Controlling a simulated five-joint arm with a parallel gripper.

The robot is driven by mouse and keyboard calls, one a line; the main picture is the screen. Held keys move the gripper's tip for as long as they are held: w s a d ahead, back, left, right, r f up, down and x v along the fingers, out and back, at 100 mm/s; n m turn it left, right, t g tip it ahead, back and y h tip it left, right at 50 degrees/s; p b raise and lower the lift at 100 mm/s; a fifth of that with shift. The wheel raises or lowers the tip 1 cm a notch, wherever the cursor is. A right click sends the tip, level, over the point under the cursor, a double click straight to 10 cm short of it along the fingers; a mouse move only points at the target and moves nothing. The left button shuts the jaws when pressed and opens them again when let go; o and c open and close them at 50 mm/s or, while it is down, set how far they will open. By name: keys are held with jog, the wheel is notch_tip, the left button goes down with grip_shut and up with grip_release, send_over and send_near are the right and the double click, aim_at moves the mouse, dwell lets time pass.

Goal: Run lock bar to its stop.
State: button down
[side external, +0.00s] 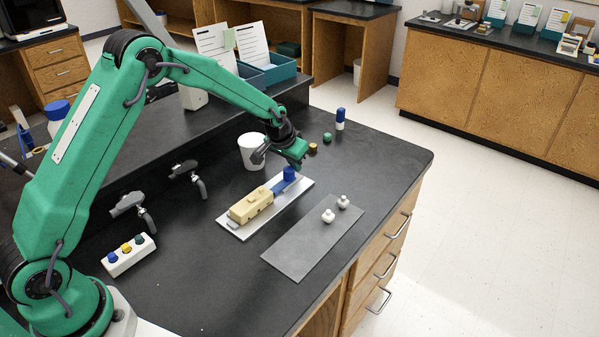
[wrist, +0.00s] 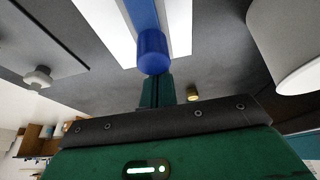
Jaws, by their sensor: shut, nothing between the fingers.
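The blue lock bar (side external: 278,188) lies along a white base plate (side external: 240,233), its near end against a cream block (side external: 250,205). An upright blue knob (side external: 289,174) stands at its far end. In the wrist view the bar (wrist: 141,14) runs up from the knob (wrist: 152,52) over the white plate (wrist: 103,14). My gripper (side external: 299,161) is shut and empty, low at the knob's far side. In the wrist view its closed green fingers (wrist: 156,90) line up with the knob, which covers their tips. I cannot tell whether they touch.
A white cup (side external: 252,152) stands left of my gripper. A grey mat (side external: 300,252) with two white knobbed pieces (side external: 328,215) lies right of the plate. Small caps (side external: 327,137) and a blue-and-white bottle (side external: 340,119) stand beyond. A three-button box (side external: 128,256) is front left.

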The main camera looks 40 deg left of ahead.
jog(key=shift+s+f, duration=0.1)
jog(key=shift+s, duration=0.95)
jog(key=shift+w, duration=0.8)
notch_tip(320, 180, up, 7)
dwell(1.1)
dwell(0.3)
